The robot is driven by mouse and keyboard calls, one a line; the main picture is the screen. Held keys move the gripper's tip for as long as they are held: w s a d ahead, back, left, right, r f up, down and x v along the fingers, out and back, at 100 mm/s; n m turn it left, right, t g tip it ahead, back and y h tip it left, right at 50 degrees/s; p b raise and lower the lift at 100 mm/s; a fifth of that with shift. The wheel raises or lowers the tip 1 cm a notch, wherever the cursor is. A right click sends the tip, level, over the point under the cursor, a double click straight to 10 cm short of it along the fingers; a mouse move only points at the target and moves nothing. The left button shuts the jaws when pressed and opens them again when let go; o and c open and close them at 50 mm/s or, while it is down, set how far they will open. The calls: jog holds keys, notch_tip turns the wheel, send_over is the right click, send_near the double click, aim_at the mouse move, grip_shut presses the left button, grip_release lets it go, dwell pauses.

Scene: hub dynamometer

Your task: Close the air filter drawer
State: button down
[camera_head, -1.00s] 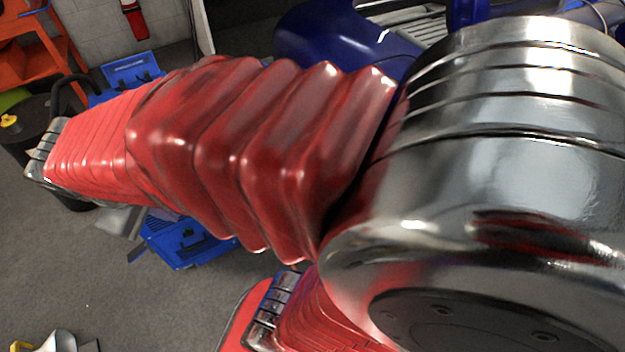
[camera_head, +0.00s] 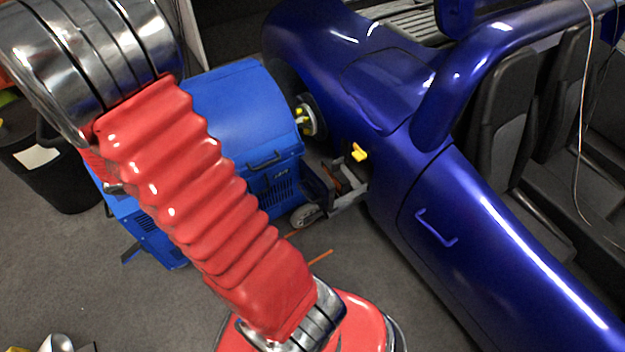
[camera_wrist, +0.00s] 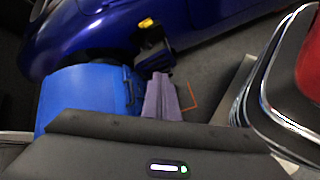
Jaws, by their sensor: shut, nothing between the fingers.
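The blue dynamometer unit (camera_head: 235,95) stands on the floor beside the blue car, partly hidden behind my red arm. A black handle (camera_head: 265,160) and a vent grille show on its right-hand face. A lower blue section (camera_head: 158,238) with vent slots shows left of my arm. I cannot tell for sure which part is the air filter drawer or how far out it is. In the wrist view my gripper (camera_wrist: 161,80) is shut and empty, with the blue unit (camera_wrist: 85,92) beyond it to the left. I cannot tell whether they touch. The head view does not clearly show my gripper.
The blue car (camera_head: 440,200) fills the right side. A wheeled black bracket (camera_head: 335,187) with a yellow knob (camera_head: 359,152) stands between unit and car. A black bin (camera_head: 55,165) stands at left.

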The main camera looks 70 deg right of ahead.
aim_at(323, 181)
jog(key=s+d+f+n+h, duration=0.1)
jog(key=s+d+f+n, duration=0.2)
jog(key=f, duration=0.5)
jog(key=s+d+f+n+h, duration=0.1)
jog(key=s+d+f+n, duration=0.2)
jog(key=d+f, duration=0.2)
jog(key=s+d+f+n+g+h, duration=0.1)
jog(key=d+f, duration=0.4)
jog(key=f, duration=0.7)
jog(key=shift+s+n+h, duration=0.6)
jog(key=shift+s+n, duration=0.3)
jog(key=shift+s, duration=0.2)
jog(key=shift+f, duration=0.1)
jog(key=x, duration=1.3)
jog(key=shift+s+d, duration=0.25)
jog(key=shift+s, duration=0.1)
jog(key=shift+d, duration=0.1)
